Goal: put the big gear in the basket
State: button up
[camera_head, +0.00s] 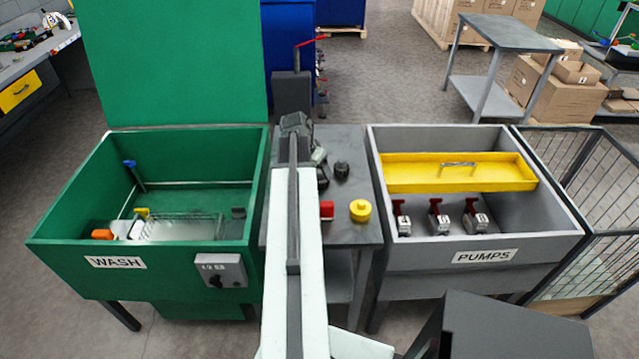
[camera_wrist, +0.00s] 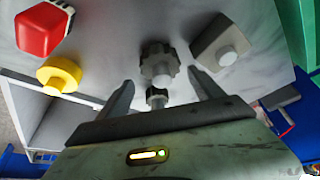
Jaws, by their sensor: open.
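The big gear (camera_wrist: 157,60), dark with a toothed rim and a pale knob, stands on the grey table in the wrist view. A smaller dark gear (camera_wrist: 157,94) is closer to my gripper. A dark gear (camera_head: 342,170) also shows on the table in the head view, right of my arm. My gripper (camera_wrist: 161,82) is open and empty. Its fingers lie to either side of the small gear, with the big gear beyond the tips. In the head view my arm partly hides the table. A wire basket (camera_head: 185,225) is inside the green wash tub.
A red block (camera_head: 327,210) and a yellow knobbed disc (camera_head: 361,210) stand on the table (camera_head: 350,240). A grey knobbed block (camera_wrist: 222,45) is beside the big gear. The green wash tub (camera_head: 70,215) is left; the grey pumps tub (camera_head: 560,215) with a yellow tray is right.

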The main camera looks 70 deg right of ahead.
aim_at(318, 172)
jog(key=b+x, duration=0.4)
jog(key=x, duration=0.1)
jog(key=shift+d+f+b, duration=0.15)
jog(key=shift+f+b, duration=0.1)
jog(key=shift+b, duration=0.15)
jog(key=shift+r, duration=0.2)
grip_shut()
notch_tip(318, 172, up, 10)
jog(key=p, duration=1)
jog(key=shift+r+p, duration=0.15)
jog(key=shift+p, duration=0.2)
